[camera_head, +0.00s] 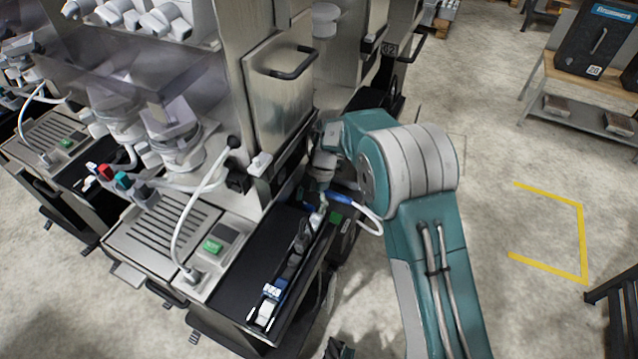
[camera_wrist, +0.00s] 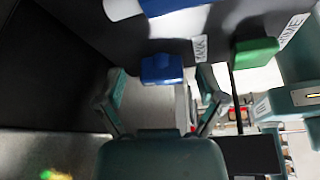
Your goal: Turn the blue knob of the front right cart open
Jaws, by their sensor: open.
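In the wrist view, the blue knob (camera_wrist: 162,69) sits on a dark panel, centred between the fingertips of my gripper (camera_wrist: 163,78). My gripper is open, with a visible gap on each side of the knob. A green knob (camera_wrist: 257,51) sits to its right on the same panel. In the head view, my gripper (camera_head: 321,193) is small and partly hidden at the right side of a black-topped cart (camera_head: 250,275). A green part (camera_head: 336,217) shows just beside it there.
Metal dispensers with a drip tray (camera_head: 160,235) and a door (camera_head: 280,85) stand left and behind. Open floor (camera_head: 520,180) with yellow marking lies right; a wooden-topped bench (camera_head: 585,82) is beyond.

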